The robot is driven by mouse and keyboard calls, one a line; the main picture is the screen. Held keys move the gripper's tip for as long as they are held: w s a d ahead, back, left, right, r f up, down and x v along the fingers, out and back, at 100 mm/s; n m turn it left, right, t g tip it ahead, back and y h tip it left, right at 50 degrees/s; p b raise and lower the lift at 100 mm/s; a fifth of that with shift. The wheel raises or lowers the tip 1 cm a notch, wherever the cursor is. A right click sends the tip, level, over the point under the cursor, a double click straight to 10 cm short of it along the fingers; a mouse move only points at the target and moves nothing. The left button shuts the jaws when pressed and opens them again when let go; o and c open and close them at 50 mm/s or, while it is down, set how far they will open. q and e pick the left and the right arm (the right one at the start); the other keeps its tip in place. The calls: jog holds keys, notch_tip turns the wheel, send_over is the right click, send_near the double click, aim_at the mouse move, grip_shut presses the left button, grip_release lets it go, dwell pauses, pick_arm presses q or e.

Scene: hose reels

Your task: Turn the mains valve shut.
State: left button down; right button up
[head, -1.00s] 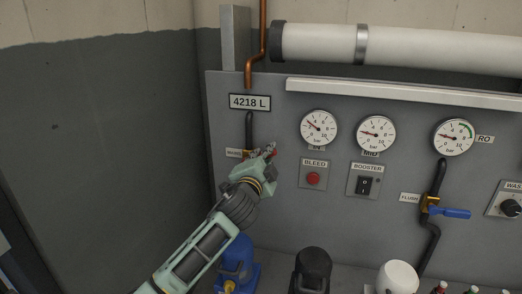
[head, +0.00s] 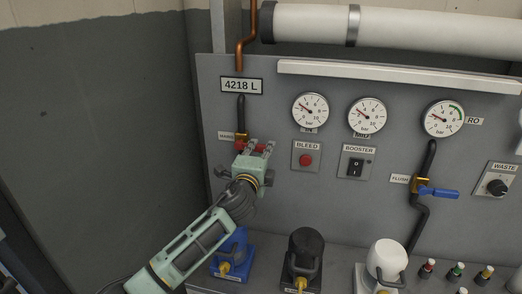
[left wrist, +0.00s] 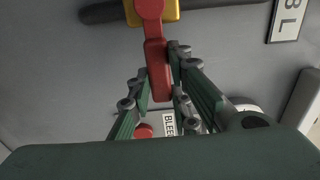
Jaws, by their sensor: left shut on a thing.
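The mains valve (head: 241,139) sits on a dark vertical pipe at the left of the grey panel, below the 4218 L display. Its red lever (left wrist: 158,65) points across the pipe, away from the brass body (left wrist: 170,10). My left gripper (head: 258,146) is shut on this lever, with the fingers on either side of it in the left wrist view (left wrist: 160,82). In the head view the fingers hide part of the lever. My right gripper is not in view.
To the right are the red BLEED button (head: 306,160), the BOOSTER switch (head: 356,167) and the blue-handled FLUSH valve (head: 438,193). Blue (head: 232,252), black (head: 305,252) and white (head: 386,260) units stand below the panel. A wall closes off the left side.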

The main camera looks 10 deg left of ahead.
pick_arm(q)
jog(key=shift+f, duration=0.1)
jog(key=c, duration=1.6)
grip_release()
jog(key=shift+s, duration=0.1)
jog(key=s, duration=1.2)
jog(key=shift+a, duration=0.2)
jog(key=shift+w, duration=0.1)
